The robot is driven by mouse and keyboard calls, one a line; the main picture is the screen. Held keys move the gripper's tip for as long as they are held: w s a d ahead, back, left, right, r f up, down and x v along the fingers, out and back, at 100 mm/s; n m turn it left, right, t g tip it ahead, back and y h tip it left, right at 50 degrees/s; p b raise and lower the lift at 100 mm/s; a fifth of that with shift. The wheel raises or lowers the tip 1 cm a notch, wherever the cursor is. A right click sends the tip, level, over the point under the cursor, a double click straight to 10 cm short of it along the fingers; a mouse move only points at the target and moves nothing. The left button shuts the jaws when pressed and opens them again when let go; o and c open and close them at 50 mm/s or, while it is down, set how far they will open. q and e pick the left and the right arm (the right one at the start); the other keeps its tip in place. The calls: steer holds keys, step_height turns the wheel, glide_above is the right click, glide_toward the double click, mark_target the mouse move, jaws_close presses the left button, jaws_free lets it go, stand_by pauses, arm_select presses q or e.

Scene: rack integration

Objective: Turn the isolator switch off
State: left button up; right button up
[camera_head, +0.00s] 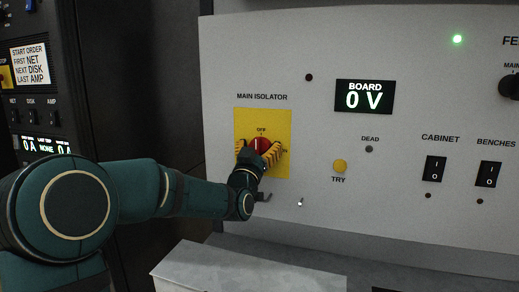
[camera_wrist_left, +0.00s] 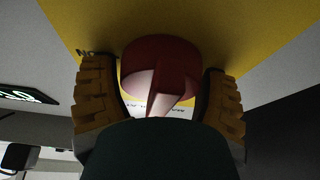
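The main isolator is a red rotary switch (camera_head: 261,144) on a yellow plate (camera_head: 281,120), under a small OFF label. Its raised grip looks roughly upright in the head view, in line with that label. My left gripper (camera_head: 260,153) is at the switch, its yellow ribbed fingers spread to either side of the red knob and partly hiding it. The left wrist view shows the red knob (camera_wrist_left: 160,66) between the two fingers, close to both. The narrow grip ridge is not clamped; whether the fingers touch the knob's rim I cannot tell. My right gripper is out of view.
The board display (camera_head: 364,96) reads 0 V, and a green lamp (camera_head: 457,39) is lit. A yellow TRY button (camera_head: 339,166) and CABINET (camera_head: 434,168) and BENCHES (camera_head: 488,174) rocker switches lie to the right. A small hook (camera_head: 264,197) projects below the plate. A grey box (camera_head: 250,270) stands in front.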

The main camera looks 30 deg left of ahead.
arm_select(q)
steer(key=shift+o, duration=1.1)
steer(key=shift+f, duration=0.1)
steer(key=v, duration=1.2)
